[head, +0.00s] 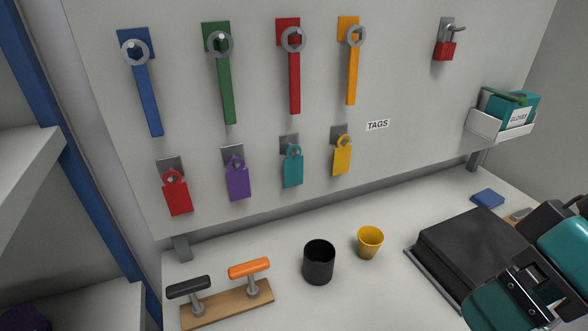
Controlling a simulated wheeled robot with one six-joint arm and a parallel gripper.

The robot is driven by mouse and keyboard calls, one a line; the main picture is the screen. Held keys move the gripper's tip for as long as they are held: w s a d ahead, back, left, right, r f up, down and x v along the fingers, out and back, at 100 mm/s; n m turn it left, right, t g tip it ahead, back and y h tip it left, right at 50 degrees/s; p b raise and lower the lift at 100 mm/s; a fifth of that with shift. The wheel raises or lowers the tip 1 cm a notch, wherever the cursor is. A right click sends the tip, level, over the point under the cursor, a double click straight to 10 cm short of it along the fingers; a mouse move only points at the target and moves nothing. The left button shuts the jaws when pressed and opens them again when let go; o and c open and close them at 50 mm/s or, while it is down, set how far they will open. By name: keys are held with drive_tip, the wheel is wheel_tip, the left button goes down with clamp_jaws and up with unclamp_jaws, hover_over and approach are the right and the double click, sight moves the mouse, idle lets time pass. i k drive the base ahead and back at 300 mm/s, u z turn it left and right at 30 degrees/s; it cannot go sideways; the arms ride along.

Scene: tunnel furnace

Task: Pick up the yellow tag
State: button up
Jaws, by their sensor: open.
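The yellow tag (342,160) hangs by its ring top from a small grey plate on the pale wall board, at the right end of a row of tags. The teal tag (293,172) hangs to its left, then the purple tag (238,184) and the red tag (177,196). A "TAGS" label (377,125) is on the board to the upper right of the yellow tag. Teal and black parts of my arm show at the lower right, apart from the tags. My gripper's fingers do not show.
Blue (149,102), green (226,92), red (294,82) and yellow (351,75) wrenches hang above the tags. A black cup (319,263), a yellow cup (369,243) and a wooden stand (230,305) with two handles stand on the bench below. A red padlock (445,50) hangs right.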

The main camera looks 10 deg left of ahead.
sight(342, 154)
drive_tip(key=k, duration=0.5)
drive_tip(key=z, duration=1.35)
drive_tip(key=i, duration=1.2)
drive_tip(key=u, duration=3.1)
